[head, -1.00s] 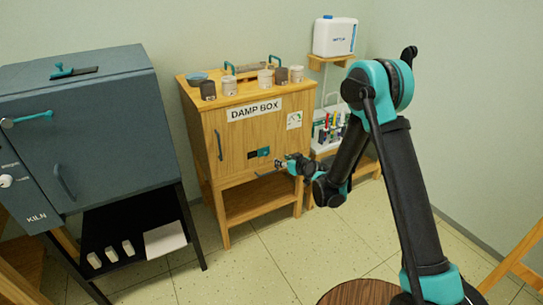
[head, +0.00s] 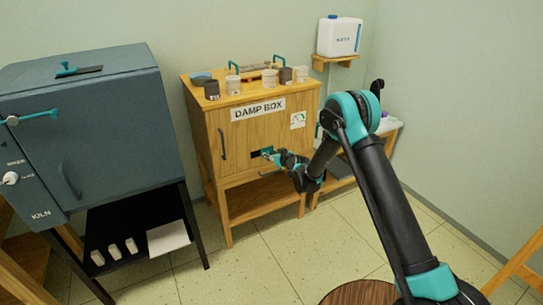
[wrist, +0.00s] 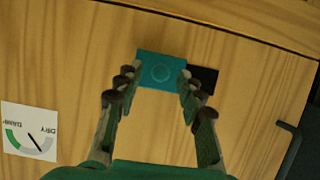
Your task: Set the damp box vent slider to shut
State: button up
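The damp box (head: 235,139) is a wooden cabinet with a labelled front. In the head view the dark opening (head: 255,155) is left of the slider, which my gripper partly hides. My gripper (wrist: 159,77) is open, its fingers spread on either side of the slider plate. The fingertips are at or very near its edges; I cannot tell if they touch. In the head view my gripper (head: 273,155) is at the vent.
A damp-dry gauge (wrist: 30,132) is on the box front, and the door handle (wrist: 290,147) is on the other side. Several pots and cups stand on the box top. The kiln (head: 85,130) is to the left. A white jug (head: 338,36) sits on a wall shelf.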

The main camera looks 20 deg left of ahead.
jog(key=shift+c, duration=0.3)
grip_shut()
